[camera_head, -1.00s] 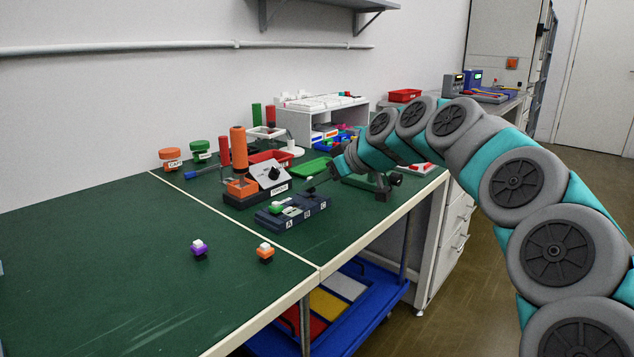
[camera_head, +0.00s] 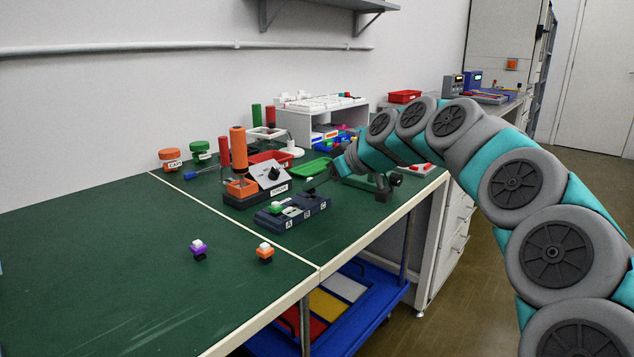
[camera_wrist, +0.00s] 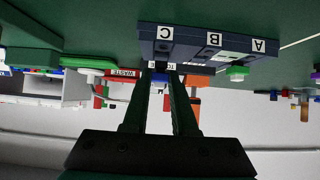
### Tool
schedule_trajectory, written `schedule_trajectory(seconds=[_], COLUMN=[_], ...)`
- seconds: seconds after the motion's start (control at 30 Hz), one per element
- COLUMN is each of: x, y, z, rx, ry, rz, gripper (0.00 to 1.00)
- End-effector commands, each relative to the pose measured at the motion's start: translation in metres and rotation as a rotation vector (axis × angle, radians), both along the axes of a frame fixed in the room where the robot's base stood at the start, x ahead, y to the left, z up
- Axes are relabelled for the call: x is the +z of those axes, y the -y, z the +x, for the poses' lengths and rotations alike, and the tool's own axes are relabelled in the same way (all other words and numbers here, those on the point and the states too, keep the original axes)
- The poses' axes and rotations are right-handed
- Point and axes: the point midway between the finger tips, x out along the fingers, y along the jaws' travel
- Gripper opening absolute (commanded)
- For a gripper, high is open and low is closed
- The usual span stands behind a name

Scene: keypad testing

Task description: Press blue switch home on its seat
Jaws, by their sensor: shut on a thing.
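The dark blue seat block (camera_head: 297,213) with labels A, B and C stands on the green bench. It shows upside down at the top of the wrist view (camera_wrist: 190,50). My gripper (camera_wrist: 161,74) is at the C end of the block, its fingers close together. A small blue piece, which looks like the blue switch (camera_wrist: 172,67), shows between the fingertips, mostly hidden. I cannot tell how far it sits in seat C. A green switch with a white top (camera_head: 276,207) is at the A end.
A purple switch (camera_head: 198,248) and an orange switch (camera_head: 265,252) stand on the open front bench. The left bench is mostly clear.

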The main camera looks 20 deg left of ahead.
Motion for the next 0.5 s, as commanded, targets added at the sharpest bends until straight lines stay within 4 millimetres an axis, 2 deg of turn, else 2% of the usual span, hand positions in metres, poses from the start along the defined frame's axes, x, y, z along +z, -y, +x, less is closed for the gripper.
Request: schedule_trajectory(seconds=[0.5], x=[-0.013], y=[0.000], z=[0.000], rx=[0.000], ry=[0.000], rz=[0.000], gripper=[0.00])
